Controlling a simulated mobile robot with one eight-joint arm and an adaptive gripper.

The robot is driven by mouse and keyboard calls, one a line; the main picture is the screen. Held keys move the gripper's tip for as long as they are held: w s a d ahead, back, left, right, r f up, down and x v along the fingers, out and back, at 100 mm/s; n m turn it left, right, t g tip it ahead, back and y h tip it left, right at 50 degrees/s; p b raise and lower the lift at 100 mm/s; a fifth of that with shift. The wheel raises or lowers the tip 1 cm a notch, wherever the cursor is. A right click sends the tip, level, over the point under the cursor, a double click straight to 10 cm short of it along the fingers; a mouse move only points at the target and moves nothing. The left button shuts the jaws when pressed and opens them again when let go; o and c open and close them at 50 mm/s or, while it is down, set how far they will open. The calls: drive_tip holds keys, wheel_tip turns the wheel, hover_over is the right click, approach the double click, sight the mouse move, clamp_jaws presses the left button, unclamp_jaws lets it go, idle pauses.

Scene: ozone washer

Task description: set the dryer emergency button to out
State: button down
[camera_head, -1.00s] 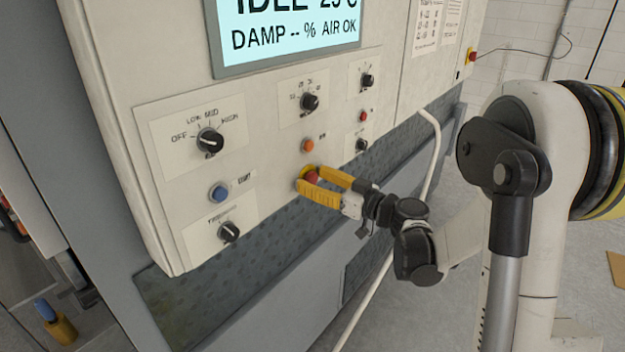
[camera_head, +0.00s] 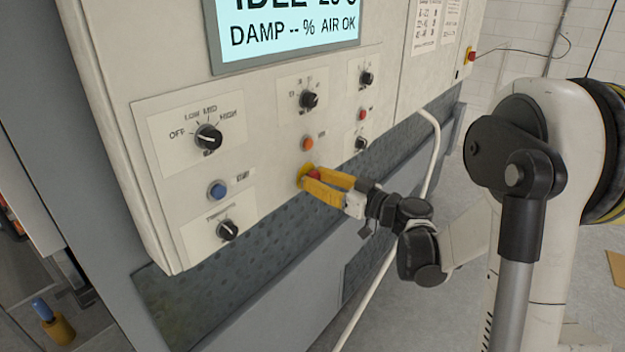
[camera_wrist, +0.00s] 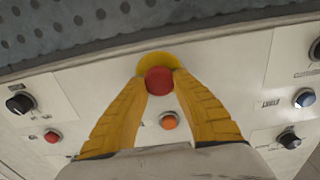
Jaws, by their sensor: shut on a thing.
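The emergency button is a red mushroom head (camera_head: 313,174) on a yellow collar (camera_head: 303,177), low on the cream control panel (camera_head: 265,160). It also shows in the wrist view as a red cap (camera_wrist: 159,80) before a yellow disc (camera_wrist: 157,62). My gripper (camera_head: 322,181) has yellow fingers, one on each side of the red head. In the wrist view my gripper (camera_wrist: 160,84) has its fingertips against both sides of the cap, shut on it. Part of the button is hidden by the fingers in the head view.
An orange button (camera_head: 307,143) sits just above, with black knobs (camera_head: 310,100) higher up. A blue button (camera_head: 217,190) and a knob (camera_head: 228,230) are to the left. A white hose (camera_head: 432,160) hangs to the right. The display (camera_head: 285,30) is at the top.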

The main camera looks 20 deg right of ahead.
drive_tip(key=c, duration=1)
unclamp_jaws()
drive_tip(key=v, duration=1.2)
drive_tip(key=s+a+f+m+g+h+b, duration=0.4)
drive_tip(key=s+a+f+g+b, duration=0.15)
drive_tip(key=s+a+f, duration=0.4)
drive_tip(key=s+f+m+h+b, duration=0.1)
drive_tip(key=s+h, duration=0.1)
drive_tip(key=s, duration=0.1)
drive_tip(key=s+d+f+m+g+h+b, duration=0.1)
drive_tip(key=s+f+h, duration=0.1)
drive_tip(key=s, duration=0.1)
drive_tip(key=s+d+f+m+g+h+b, duration=0.1)
drive_tip(key=s+f+h, duration=0.1)
drive_tip(key=s, duration=0.2)
drive_tip(key=shift+f+h+b, duration=0.15)
drive_tip(key=shift+h+b, duration=0.15)
drive_tip(key=shift+b, duration=0.1)
